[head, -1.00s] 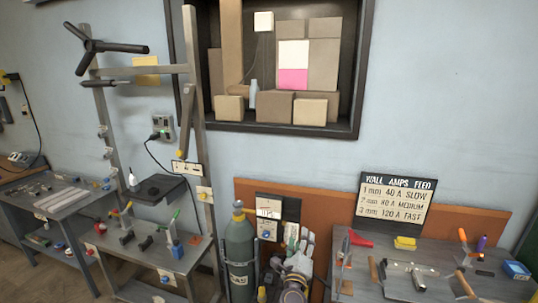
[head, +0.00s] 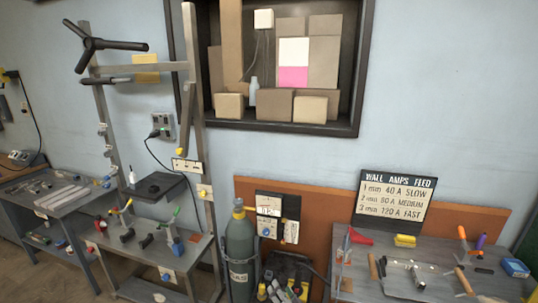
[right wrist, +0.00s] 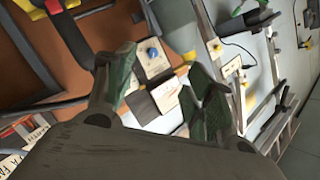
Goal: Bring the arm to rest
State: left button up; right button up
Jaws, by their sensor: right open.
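My right gripper (right wrist: 162,92) shows in the right wrist view. Its two green-padded fingers stand wide apart. Nothing is held between them; a white panel with a blue knob (right wrist: 152,52) shows behind the gap. In the head view I cannot make out either gripper or arm now. My left gripper is not in view.
A grey gas cylinder (head: 239,250) stands beside a dark machine (head: 290,268) with small bottles before it. A metal bench with tools (head: 415,270) is at right. A steel frame rack (head: 195,150) and another bench (head: 55,200) stand left.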

jog(key=s+d+f+n+g+h, duration=0.1)
jog(key=s+d+f+n+g, duration=0.2)
jog(key=s+f, duration=0.55)
jog(key=s+d+f+n+g+h, duration=0.15)
jog(key=s+d+f, duration=0.4)
jog(key=f, duration=0.65)
jog(key=s+d+f+n+g+h, duration=0.1)
jog(key=s+d+f+n+g, duration=0.2)
jog(key=s+f, duration=0.6)
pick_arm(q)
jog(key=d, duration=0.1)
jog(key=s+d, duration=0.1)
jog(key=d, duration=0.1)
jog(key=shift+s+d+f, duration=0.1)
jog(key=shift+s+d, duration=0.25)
pick_arm(e)
jog(key=s+d+f+g, duration=0.2)
jog(key=s+d+f, duration=0.1)
jog(key=s, duration=0.9)
jog(key=s+d+f+g+h, duration=0.1)
jog(key=s+d+f, duration=0.3)
jog(key=s, duration=0.8)
jog(key=s+d+f+g, duration=0.3)
jog(key=s+f, duration=0.2)
jog(key=s, duration=0.7)
jog(key=shift+d+f, duration=0.2)
jog(key=shift+f, duration=0.15)
